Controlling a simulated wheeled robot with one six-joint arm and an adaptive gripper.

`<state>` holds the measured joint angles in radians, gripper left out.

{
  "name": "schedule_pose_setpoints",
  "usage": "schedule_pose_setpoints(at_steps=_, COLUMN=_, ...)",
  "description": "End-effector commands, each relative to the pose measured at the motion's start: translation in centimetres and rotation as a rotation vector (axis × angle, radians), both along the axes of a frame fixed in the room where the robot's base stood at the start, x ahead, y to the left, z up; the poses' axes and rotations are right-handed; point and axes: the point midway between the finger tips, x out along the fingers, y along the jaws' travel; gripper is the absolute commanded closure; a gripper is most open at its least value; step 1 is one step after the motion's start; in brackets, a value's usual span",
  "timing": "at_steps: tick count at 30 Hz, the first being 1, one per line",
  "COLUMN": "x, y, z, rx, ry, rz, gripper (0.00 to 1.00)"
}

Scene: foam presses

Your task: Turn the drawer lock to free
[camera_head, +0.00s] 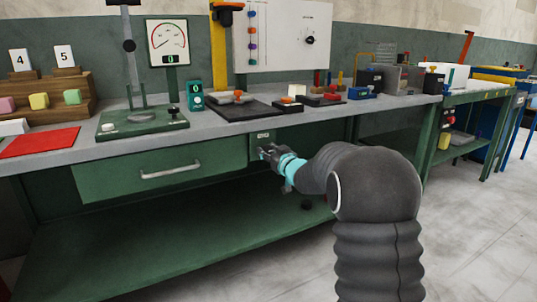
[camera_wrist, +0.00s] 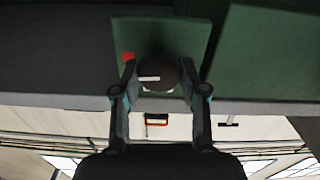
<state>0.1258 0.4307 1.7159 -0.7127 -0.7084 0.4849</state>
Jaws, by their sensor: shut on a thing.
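The green drawer (camera_head: 110,182) with a grey bar handle (camera_head: 170,172) sits under the bench top and looks shut. Just right of it is the lock's small green plate (camera_head: 262,136), partly hidden by my gripper (camera_head: 266,153). In the wrist view the plate (camera_wrist: 190,35) carries a dark round knob (camera_wrist: 158,68) with a white mark (camera_wrist: 149,78) lying about level. A red mark (camera_wrist: 128,57) is on the plate beside the knob. My gripper (camera_wrist: 158,75) has one finger on each side of the knob and is shut on it.
The bench top (camera_head: 220,125) overhangs the lock. A green lower shelf (camera_head: 150,255) runs beneath the drawer. A press stand (camera_head: 142,122), a black tray (camera_head: 240,108) and a red mat (camera_head: 40,142) are on the bench. The floor to the right is clear.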

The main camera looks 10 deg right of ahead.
Motion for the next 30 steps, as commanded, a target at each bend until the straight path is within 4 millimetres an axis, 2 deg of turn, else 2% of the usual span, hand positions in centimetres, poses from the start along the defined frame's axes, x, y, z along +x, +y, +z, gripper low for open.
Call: schedule_pose_setpoints(at_steps=30, x=-0.11, y=0.34, z=-0.60, rx=-0.881, ry=-0.288, rz=0.001, gripper=0.92)
